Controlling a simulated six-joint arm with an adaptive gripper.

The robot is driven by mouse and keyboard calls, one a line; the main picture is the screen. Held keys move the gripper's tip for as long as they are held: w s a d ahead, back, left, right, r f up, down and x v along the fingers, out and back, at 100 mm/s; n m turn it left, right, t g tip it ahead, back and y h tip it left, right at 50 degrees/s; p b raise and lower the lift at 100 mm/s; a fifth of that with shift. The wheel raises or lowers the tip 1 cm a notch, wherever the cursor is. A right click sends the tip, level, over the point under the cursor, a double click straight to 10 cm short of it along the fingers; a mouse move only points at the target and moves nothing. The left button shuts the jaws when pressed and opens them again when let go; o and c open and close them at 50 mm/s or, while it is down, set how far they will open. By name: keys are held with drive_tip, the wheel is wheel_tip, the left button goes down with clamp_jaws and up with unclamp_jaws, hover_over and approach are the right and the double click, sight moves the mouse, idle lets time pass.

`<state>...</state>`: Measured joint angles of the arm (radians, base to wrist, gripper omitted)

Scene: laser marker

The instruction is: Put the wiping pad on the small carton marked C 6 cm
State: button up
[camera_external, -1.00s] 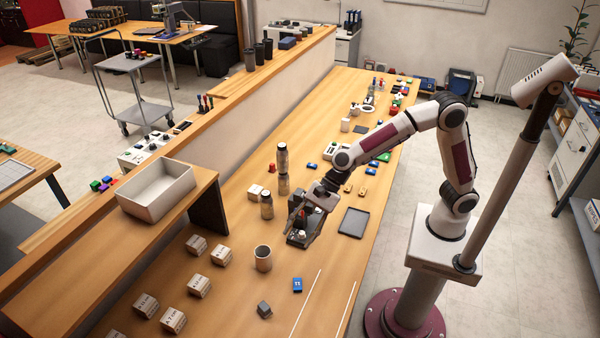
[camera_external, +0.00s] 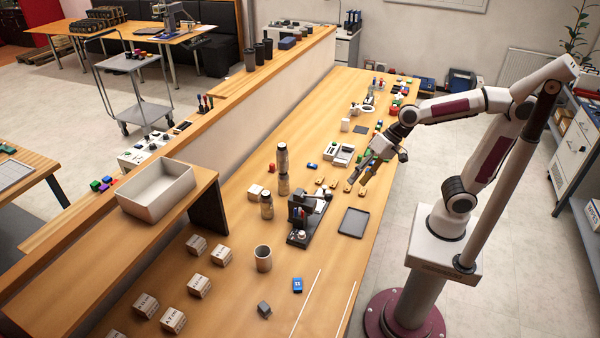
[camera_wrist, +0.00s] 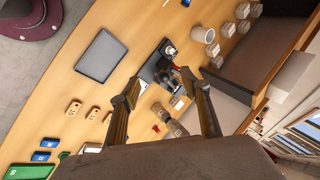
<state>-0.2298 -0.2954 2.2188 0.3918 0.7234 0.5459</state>
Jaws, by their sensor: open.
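Several small white cartons (camera_external: 197,285) stand on the front left of the bench. Their printed labels are too small to tell which is C; some also show in the wrist view (camera_wrist: 242,11). I cannot identify the wiping pad with certainty; a small grey block (camera_external: 264,310) lies on the bench right of the cartons. My gripper (camera_external: 357,188) is open and empty, above the bench near the small yellow blocks. In the wrist view its two fingers (camera_wrist: 160,84) are spread apart, with nothing between them.
The black laser marker (camera_external: 299,235) stands mid-bench, with a dark flat tray (camera_external: 353,222) to its right. A grey cup (camera_external: 263,258), tall bottles (camera_external: 283,160) and a blue item (camera_external: 297,285) are nearby. A white bin (camera_external: 156,190) stands on the raised ledge.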

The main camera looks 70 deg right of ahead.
drive_tip(key=s+d+f+n+h, duration=0.3)
drive_tip(key=s+d+n, duration=0.3)
drive_tip(key=s+d, duration=0.7)
drive_tip(key=shift+s+d+h, duration=0.2)
drive_tip(key=shift+d+h, duration=0.5)
drive_tip(key=shift+d, duration=0.4)
drive_tip(key=shift+r, duration=0.1)
drive_tip(key=shift+c, duration=0.2)
drive_tip(key=w+a+r+n+y, duration=0.1)
drive_tip(key=w+a+n+y, duration=0.25)
drive_tip(key=w+a, duration=0.8)
drive_tip(key=w+a+n+y, duration=0.4)
drive_tip(key=w+a, duration=0.5)
drive_tip(key=a, duration=0.6)
drive_tip(key=w+a+f+n, duration=0.2)
drive_tip(key=a+f, duration=0.3)
drive_tip(key=a, duration=0.3)
drive_tip(key=w+a+f+n+g, duration=0.1)
drive_tip(key=w+a+f+n, duration=0.1)
drive_tip(key=a+f, duration=0.4)
drive_tip(key=w+a+f+n+y, duration=0.1)
drive_tip(key=a+f, duration=0.4)
drive_tip(key=a, duration=0.7)
drive_tip(key=shift+w+a+f+n+g, duration=0.2)
drive_tip(key=shift+w+n+g, duration=0.2)
drive_tip(key=shift+w+n, duration=0.2)
drive_tip(key=shift+a+f, duration=0.35)
